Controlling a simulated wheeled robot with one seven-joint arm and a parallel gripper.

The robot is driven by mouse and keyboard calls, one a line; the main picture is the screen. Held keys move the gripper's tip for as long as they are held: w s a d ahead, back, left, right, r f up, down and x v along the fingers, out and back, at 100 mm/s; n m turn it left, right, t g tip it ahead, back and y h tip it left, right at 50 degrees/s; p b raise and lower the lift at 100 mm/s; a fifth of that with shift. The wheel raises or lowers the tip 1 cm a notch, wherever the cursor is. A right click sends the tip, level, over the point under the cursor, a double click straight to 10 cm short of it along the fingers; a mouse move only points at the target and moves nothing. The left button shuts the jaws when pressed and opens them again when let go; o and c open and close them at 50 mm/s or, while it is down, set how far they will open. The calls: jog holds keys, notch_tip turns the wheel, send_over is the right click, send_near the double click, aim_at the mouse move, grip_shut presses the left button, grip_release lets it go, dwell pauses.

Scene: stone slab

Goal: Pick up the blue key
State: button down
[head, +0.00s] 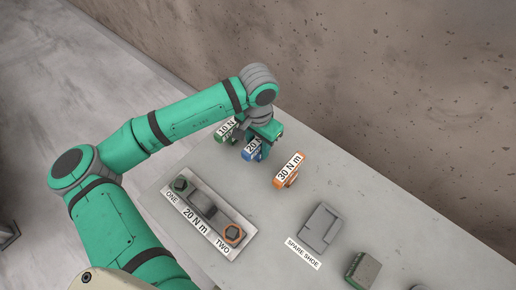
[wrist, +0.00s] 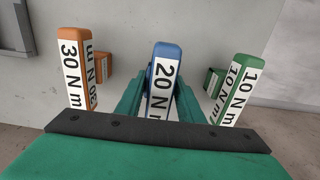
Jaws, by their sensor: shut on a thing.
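The blue key (wrist: 167,52), with a white "20 N m" label, stands between the two fingers of my gripper (wrist: 160,98) in the wrist view. The fingers are shut on it, one on each side. In the head view the blue key (head: 251,150) shows just under my gripper (head: 262,138), near the slab's far left part. I cannot tell whether its base is touching the slab or lifted.
A green "10 N m" key (head: 227,131) stands close on the left and an orange "30 N m" key (head: 290,169) on the right. A labelled plate (head: 209,216) with two hex nuts, a grey spare shoe (head: 319,228) and a grey-green block (head: 362,270) lie nearer. A wall rises behind.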

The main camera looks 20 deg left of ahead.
aim_at(245, 153)
jog(key=s+r, duration=0.1)
jog(key=r, duration=0.1)
jog(key=s+a+r, duration=0.1)
jog(key=s+r, duration=0.1)
jog(key=r, duration=0.1)
jog(key=s+a+r, duration=0.1)
jog(key=s+r, duration=0.1)
jog(key=shift+r, duration=0.15)
jog(key=s+a+r, duration=0.2)
jog(key=s+r, duration=0.1)
jog(key=s, duration=0.5)
jog(key=shift+a+r, duration=0.3)
jog(key=shift+a, duration=0.05)
